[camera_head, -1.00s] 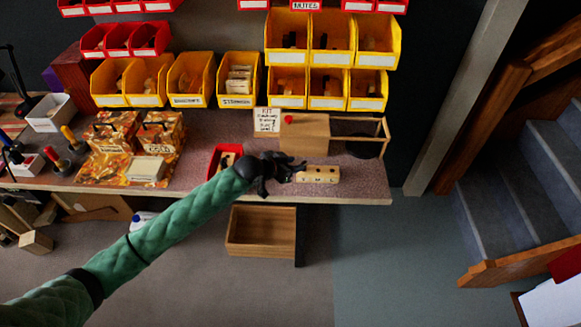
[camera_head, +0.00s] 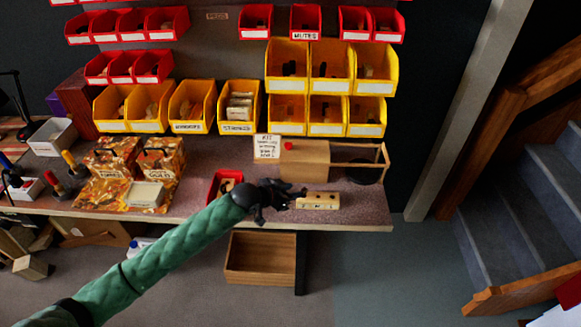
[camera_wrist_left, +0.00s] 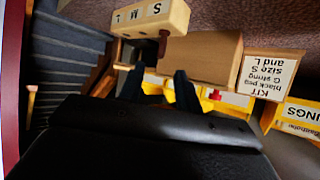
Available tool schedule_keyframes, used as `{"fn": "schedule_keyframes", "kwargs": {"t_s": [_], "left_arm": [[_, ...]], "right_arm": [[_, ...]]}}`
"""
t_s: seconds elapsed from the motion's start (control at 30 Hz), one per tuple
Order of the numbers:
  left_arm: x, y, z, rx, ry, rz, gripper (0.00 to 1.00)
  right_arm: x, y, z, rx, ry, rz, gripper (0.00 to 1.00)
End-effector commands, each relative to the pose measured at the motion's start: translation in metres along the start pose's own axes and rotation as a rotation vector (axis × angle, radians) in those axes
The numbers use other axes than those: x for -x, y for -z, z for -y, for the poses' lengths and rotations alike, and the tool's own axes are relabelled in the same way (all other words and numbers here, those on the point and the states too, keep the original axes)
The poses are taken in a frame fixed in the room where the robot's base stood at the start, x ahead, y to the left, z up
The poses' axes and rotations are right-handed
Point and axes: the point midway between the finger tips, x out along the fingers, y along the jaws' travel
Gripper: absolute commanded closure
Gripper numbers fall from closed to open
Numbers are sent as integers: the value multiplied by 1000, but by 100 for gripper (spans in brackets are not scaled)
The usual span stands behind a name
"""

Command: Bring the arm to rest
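My left arm reaches in from the lower left in the head view. Its black left gripper (camera_head: 280,194) is above the front part of the bench, just left of a pale wooden block with holes (camera_head: 319,201). In the left wrist view the gripper's two dark fingers (camera_wrist_left: 160,88) stand apart with nothing held between them. The wooden block (camera_wrist_left: 145,18) there shows the letters S, M and L, and a dark brown peg (camera_wrist_left: 162,46) sticks out of it. I cannot tell whether the gripper touches the block. My right gripper is not in view.
A small red bin (camera_head: 223,187) is left of the gripper. A wooden box (camera_head: 304,161) and a kit card (camera_head: 266,147) stand behind it. Yellow bins (camera_head: 240,107) line the back. An open wooden drawer (camera_head: 260,259) is below the bench edge. Stairs (camera_head: 545,200) are at right.

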Motion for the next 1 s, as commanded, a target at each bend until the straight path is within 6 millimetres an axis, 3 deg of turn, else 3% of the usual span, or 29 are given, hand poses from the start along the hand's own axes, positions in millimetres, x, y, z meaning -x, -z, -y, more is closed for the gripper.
{"fn": "schedule_keyframes", "kwargs": {"t_s": [0.23,0.47,0.7,1.0], "left_arm": [[1,-3,-6,4,-1,4,66],[17,-21,-41,37,9,42,66],[51,-50,-73,94,52,111,66],[108,-96,-96,189,138,228,66]], "right_arm": [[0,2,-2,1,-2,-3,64],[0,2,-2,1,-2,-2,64],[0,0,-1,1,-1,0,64],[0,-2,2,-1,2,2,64]]}}
